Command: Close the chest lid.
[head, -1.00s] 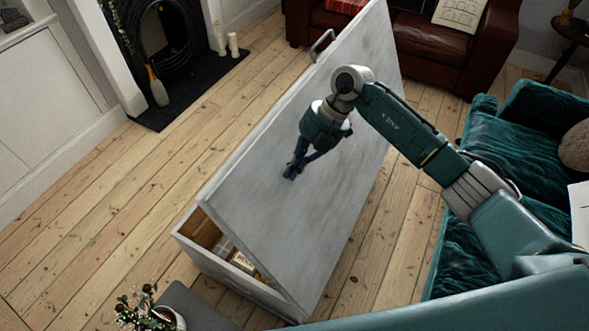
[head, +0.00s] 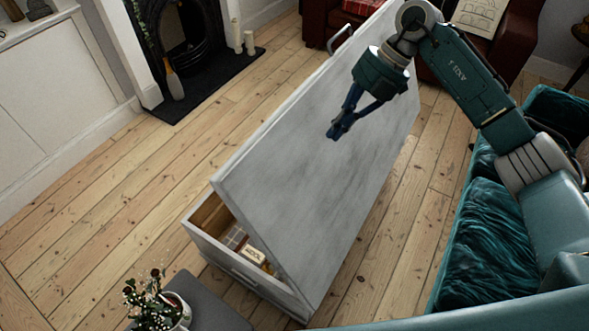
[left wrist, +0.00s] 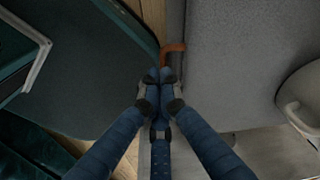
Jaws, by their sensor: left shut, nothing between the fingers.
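The chest (head: 228,264) stands on the floorboards with its large grey-white lid (head: 300,190) raised and slanted. A gap on the left shows the inside, with a small box (head: 254,254) and other items. A metal handle (head: 341,38) sits on the lid's far edge. My right gripper (head: 336,132) is in front of the lid's broad face, its blue fingers meeting at the tips; whether they touch the lid I cannot tell. My left gripper (left wrist: 160,75) shows only in the left wrist view, fingers shut and empty, near a grey surface. The lid cannot be made out there.
A grey stool (head: 215,312) with a potted plant (head: 165,308) stands in front of the chest. A teal sofa (head: 490,240) is on the right, a brown leather sofa (head: 320,25) behind. Bare floor (head: 130,200) lies left of the chest, towards the fireplace (head: 190,50).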

